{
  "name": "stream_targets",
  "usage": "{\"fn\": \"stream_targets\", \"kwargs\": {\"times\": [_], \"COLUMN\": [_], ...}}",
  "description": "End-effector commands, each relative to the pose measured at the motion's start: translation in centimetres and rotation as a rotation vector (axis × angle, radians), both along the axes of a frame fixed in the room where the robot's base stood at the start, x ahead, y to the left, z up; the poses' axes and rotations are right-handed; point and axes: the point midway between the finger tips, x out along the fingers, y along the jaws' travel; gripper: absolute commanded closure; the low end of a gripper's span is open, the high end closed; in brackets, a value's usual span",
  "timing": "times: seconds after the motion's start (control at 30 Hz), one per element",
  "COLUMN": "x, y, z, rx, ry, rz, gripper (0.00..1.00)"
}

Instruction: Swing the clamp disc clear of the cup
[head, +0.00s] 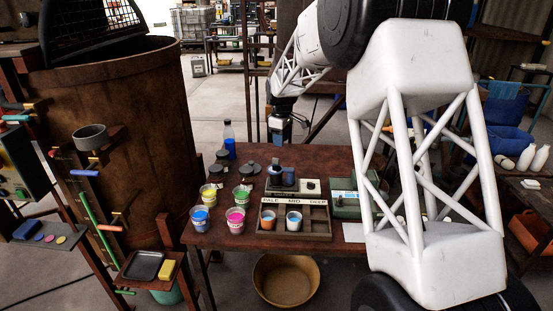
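A small dark machine with a pale control panel (308,185) stands on the brown table. Two dark upright rounded parts (281,177) rise at its left; I cannot tell which is the clamp disc, and no cup under it can be made out. My gripper (280,138) hangs pointing down beyond the machine, near the table's back edge, apart from it. Its fingers are too small and dark to tell whether they are open.
Several paint cups, including a pink one (236,218), stand left of a tray (316,234) labelled PALE, MID, DEEP, which holds two cups. Dark lids (222,169) and a blue bottle (229,140) stand behind. A green box (344,205) is at the right. A rusty vat (120,130) stands left.

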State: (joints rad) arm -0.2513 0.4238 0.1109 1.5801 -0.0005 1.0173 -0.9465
Motion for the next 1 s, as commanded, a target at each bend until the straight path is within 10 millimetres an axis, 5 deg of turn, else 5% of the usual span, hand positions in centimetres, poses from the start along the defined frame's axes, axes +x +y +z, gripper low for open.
{"fn": "stream_targets", "kwargs": {"times": [0.27,0.73,1.0], "x": [2.1,2.1,2.2], "y": [1.7,1.8,1.8], "z": [-2.2,-2.4,-4.1], "rx": [-0.002,-0.002,-0.002], "ry": [0.009,0.01,0.009], "rz": [0.056,0.059,0.059], "gripper": [0.63,0.63,0.63]}}
